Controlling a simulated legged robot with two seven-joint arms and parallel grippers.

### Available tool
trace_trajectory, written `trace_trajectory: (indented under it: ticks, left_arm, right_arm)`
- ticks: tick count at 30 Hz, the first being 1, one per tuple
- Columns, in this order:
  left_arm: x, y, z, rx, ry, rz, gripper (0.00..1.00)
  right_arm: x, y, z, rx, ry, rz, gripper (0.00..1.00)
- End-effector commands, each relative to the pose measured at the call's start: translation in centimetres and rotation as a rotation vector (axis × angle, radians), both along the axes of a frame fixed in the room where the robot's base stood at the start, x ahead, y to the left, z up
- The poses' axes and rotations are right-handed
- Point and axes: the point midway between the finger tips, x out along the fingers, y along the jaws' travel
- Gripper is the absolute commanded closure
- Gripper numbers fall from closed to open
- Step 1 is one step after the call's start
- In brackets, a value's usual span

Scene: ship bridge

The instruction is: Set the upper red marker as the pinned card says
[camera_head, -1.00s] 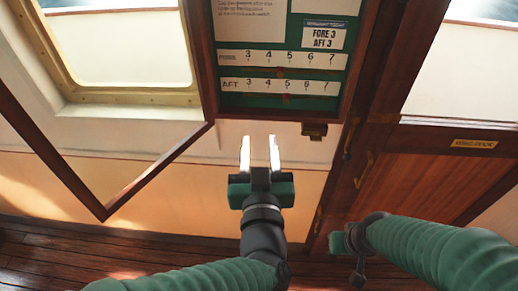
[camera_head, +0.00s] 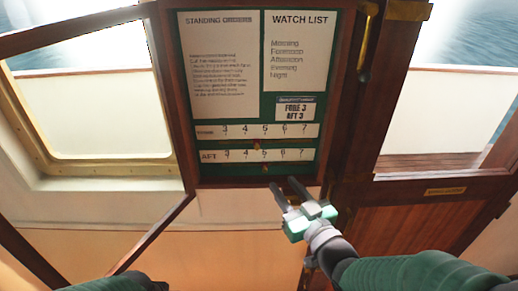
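The pinned card (camera_head: 295,108) at the right of the green notice board reads FORE 3, AFT 3. Below it are the FORE scale (camera_head: 212,132) and the AFT scale (camera_head: 209,156), both numbered 3 to 7. The small upper red marker (camera_head: 257,145) sits under the FORE scale, between 4 and 5. The lower marker (camera_head: 265,168) sits under the AFT scale near 5. My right gripper (camera_head: 282,184) is open and empty, its fingertips just below the case's lower right edge. My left arm shows only at the bottom left; its gripper is out of view.
The wooden case (camera_head: 180,105) holds the board, with a standing orders sheet (camera_head: 218,75) and a watch list (camera_head: 298,50). Its wood-framed door (camera_head: 150,235) hangs open at left. A brass-framed window (camera_head: 95,178) lies behind it. A wooden door (camera_head: 400,235) stands at right.

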Motion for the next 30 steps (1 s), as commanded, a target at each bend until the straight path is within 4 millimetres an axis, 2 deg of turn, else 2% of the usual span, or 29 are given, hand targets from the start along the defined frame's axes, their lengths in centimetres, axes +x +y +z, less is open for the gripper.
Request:
trace_trajectory:
  ticks: [12,18,23,30]
  left_arm:
    - [0.2,-0.1,4.1,-0.001,-0.005,-0.004,0.63]
    - [0.3,-0.2,5.7,-0.001,-0.005,-0.005,0.63]
    - [0.3,-0.2,6.1,-0.001,-0.005,-0.005,0.63]
    - [0.3,-0.2,6.0,-0.002,-0.005,-0.006,0.63]
  right_arm:
    - [9.6,3.8,0.3,0.001,0.006,-0.001,0.63]
    - [13.4,5.3,0.2,-0.001,0.004,-0.002,0.63]
    - [14.6,5.8,0.0,-0.001,0.002,-0.003,0.63]
    - [14.8,5.8,-0.2,-0.001,0.003,-0.003,0.63]
